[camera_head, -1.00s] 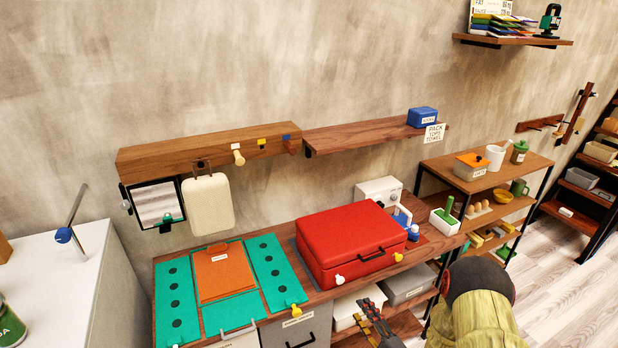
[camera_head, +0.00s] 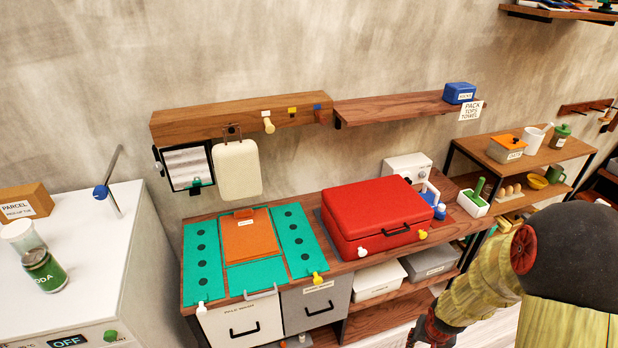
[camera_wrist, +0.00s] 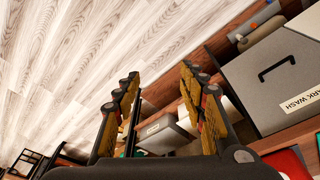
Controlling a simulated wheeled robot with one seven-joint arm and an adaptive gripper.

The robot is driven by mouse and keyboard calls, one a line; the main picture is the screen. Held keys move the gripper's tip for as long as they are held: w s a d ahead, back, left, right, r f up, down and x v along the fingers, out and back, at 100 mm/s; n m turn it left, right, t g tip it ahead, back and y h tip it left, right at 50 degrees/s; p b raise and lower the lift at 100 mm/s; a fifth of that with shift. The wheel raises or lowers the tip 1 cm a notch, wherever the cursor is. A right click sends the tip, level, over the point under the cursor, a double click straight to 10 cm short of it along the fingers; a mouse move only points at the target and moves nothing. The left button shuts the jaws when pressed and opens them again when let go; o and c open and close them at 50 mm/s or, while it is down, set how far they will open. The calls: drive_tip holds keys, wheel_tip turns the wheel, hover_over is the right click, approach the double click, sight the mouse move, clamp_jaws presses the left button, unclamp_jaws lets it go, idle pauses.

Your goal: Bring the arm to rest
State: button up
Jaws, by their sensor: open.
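My gripper (camera_wrist: 160,95) shows in the wrist view with its two fingers apart and nothing between them. Beyond the fingers are the pale wood floor and the lower shelf of the bench with its boxes. A red case (camera_head: 375,220) sits shut on the bench top (camera_head: 310,265), left of my arm. I cannot tell the exact gap between my gripper and the bench.
A grey drawer (camera_head: 312,308) and a white drawer (camera_head: 240,330) are under the bench. A white counter (camera_head: 85,265) at the left holds a soda can (camera_head: 45,272) and a parcel (camera_head: 25,202). A wall shelf (camera_head: 400,108) hangs above. Floor (camera_wrist: 70,60) is open.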

drive_tip(key=s+a+r+n+t, duration=0.1)
drive_tip(key=s+a+r, duration=0.3)
drive_tip(key=r, duration=0.7)
drive_tip(key=s+a+r+n+t, duration=0.1)
drive_tip(key=s+a+r, duration=0.3)
drive_tip(key=r, duration=0.8)
drive_tip(key=s+a+r+n+t+y, duration=0.1)
drive_tip(key=s+a+r, duration=0.3)
drive_tip(key=r, duration=0.8)
drive_tip(key=shift+a+r+n+t, duration=0.3)
drive_tip(key=shift+a+n, duration=0.3)
drive_tip(key=shift+n, duration=0.3)
drive_tip(key=shift+f, duration=0.15)
